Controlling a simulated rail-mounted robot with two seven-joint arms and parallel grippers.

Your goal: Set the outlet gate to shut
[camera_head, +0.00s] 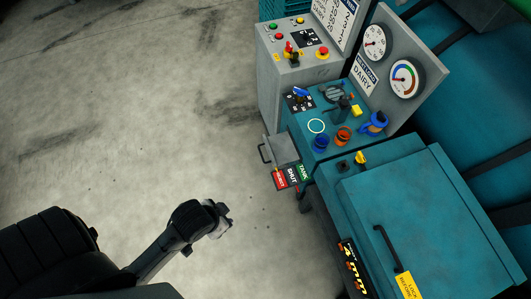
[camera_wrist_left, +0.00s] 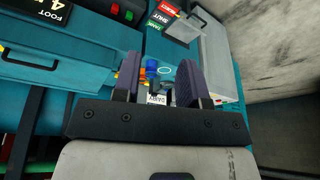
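The outlet gate label strip (camera_head: 292,176) has a red REJECT, a black SHUT and a green TANK field. It sits low on the teal machine's near side. A grey plate (camera_head: 284,150) with a black handle (camera_head: 264,153) is beside it. I cannot tell which field the gate is set to. In the left wrist view the labels (camera_wrist_left: 168,14) and grey plate (camera_wrist_left: 184,29) are at the top, beyond the fingers. My left gripper (camera_head: 224,220) is over bare floor, apart from the machine. Its fingers (camera_wrist_left: 159,72) are spread and empty. My right gripper is not in view.
The teal machine top carries blue and orange knobs (camera_head: 343,135), a blue jug-like part (camera_head: 375,123) and a dial panel (camera_head: 390,60). A grey control box (camera_head: 290,65) stands behind. A teal cabinet (camera_head: 430,215) is at right. The floor (camera_head: 130,110) at left is clear.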

